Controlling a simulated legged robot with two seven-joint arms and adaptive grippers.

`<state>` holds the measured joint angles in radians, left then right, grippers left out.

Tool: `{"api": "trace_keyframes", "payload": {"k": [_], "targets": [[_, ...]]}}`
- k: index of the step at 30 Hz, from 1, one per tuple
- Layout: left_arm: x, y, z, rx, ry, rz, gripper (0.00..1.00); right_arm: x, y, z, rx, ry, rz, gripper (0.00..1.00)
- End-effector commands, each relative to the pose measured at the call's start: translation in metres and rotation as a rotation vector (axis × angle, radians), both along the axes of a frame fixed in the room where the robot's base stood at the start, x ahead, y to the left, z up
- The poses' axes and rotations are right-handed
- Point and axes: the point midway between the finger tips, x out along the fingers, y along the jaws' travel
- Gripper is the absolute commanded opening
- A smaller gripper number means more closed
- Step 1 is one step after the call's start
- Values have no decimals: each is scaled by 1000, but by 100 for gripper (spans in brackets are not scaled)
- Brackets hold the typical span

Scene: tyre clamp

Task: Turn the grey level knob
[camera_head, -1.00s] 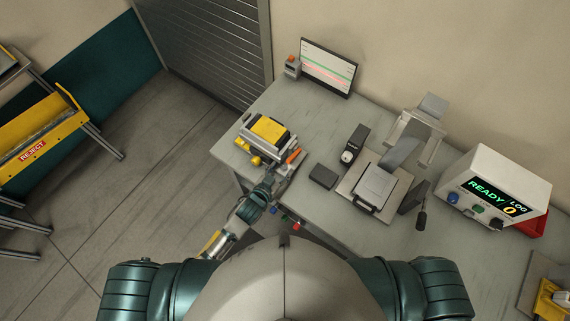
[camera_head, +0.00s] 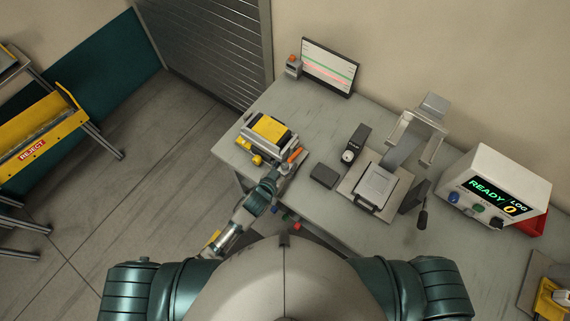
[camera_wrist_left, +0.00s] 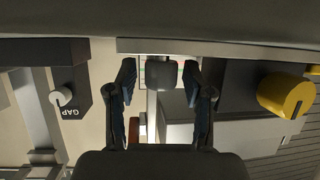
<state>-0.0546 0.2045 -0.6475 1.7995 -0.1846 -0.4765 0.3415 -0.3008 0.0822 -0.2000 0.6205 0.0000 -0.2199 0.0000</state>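A grey rounded block, which looks like the grey level knob (camera_wrist_left: 161,74), shows in the left wrist view between the two fingers of my left gripper (camera_wrist_left: 159,90). The fingers are apart, with a gap visible on each side of the block. I cannot tell how deep the block lies between them. In the head view my left gripper (camera_head: 274,178) is at the table's front edge, just in front of the yellow-topped device (camera_head: 267,129). The knob cannot be made out there. My right gripper is not in view.
A yellow knob (camera_wrist_left: 287,95) and a black box marked GAP with a white knob (camera_wrist_left: 60,97) flank the gripper. An orange handle (camera_head: 294,156), a dark block (camera_head: 323,175), a press (camera_head: 374,186) and a READY display box (camera_head: 497,184) stand on the table (camera_head: 300,115).

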Motion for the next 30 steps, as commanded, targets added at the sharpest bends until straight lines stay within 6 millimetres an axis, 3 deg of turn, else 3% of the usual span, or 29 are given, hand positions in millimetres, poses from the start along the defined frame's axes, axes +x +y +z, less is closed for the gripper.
{"api": "trace_keyframes", "payload": {"k": [11, 24, 30], "targets": [[-6, 5, 2, 1, -1, 1, 54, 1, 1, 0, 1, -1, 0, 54], [-78, 46, 36, 1, 3, 0, 54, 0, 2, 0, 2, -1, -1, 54], [-94, 55, 44, 1, 1, 1, 54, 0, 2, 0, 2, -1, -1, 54]]}}
